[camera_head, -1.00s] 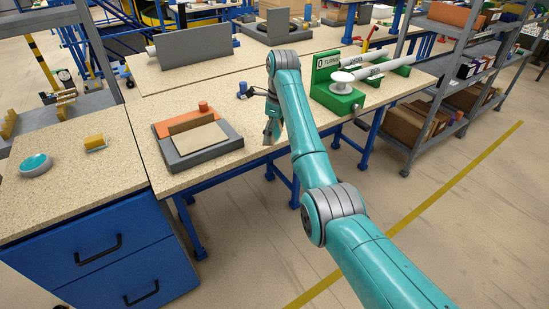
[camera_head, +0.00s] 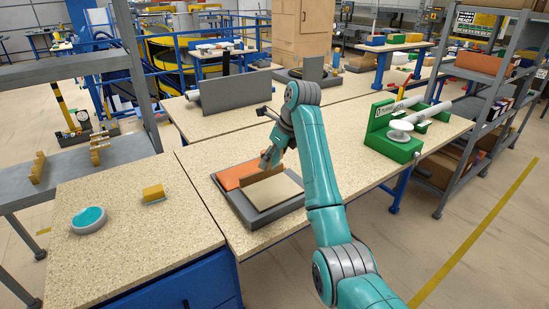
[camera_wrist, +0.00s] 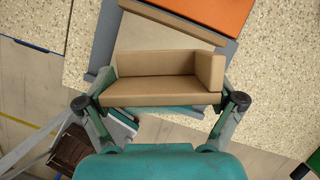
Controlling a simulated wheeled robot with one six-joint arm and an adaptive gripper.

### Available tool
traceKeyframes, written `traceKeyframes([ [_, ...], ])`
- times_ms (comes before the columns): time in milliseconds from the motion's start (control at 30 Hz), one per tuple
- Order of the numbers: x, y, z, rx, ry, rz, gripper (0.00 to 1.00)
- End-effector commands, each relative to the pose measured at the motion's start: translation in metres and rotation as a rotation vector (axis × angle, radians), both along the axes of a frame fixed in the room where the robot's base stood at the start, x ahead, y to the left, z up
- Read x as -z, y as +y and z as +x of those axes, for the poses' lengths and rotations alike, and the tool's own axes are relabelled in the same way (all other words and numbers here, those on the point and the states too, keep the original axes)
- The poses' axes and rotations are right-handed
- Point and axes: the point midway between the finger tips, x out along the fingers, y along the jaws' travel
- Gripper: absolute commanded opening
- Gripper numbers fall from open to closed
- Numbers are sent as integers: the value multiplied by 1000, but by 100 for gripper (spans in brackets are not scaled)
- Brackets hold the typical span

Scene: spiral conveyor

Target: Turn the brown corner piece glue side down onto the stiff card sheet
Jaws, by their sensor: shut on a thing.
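My gripper (camera_head: 267,160) is over the grey board (camera_head: 247,217) in the head view. In the wrist view my gripper (camera_wrist: 164,86) is shut on the brown corner piece (camera_wrist: 160,91), with one finger at each end. The piece shows a long wall, an inner face and a short wall at its right end. Which face carries glue I cannot tell. The beige card sheet (camera_head: 274,191) lies flat on the board, and part of it shows beyond the piece in the wrist view (camera_wrist: 150,36). The gap between piece and card is unclear. In the head view the piece is mostly hidden.
A brown upright strip (camera_head: 261,174) stands along the card's far edge, with an orange slab (camera_head: 236,174) behind it. A yellow block (camera_head: 153,193) and a teal-topped round dish (camera_head: 89,220) sit on the left table. A green fixture (camera_head: 392,140) stands to the right.

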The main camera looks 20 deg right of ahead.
Motion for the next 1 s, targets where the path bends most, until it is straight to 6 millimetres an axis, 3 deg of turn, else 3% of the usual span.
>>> traceKeyframes([
  [367, 3, -1, -1, -1, 6, 0, 30],
  [1000, 65, -1, -1, 0, 7, 0, 30],
])
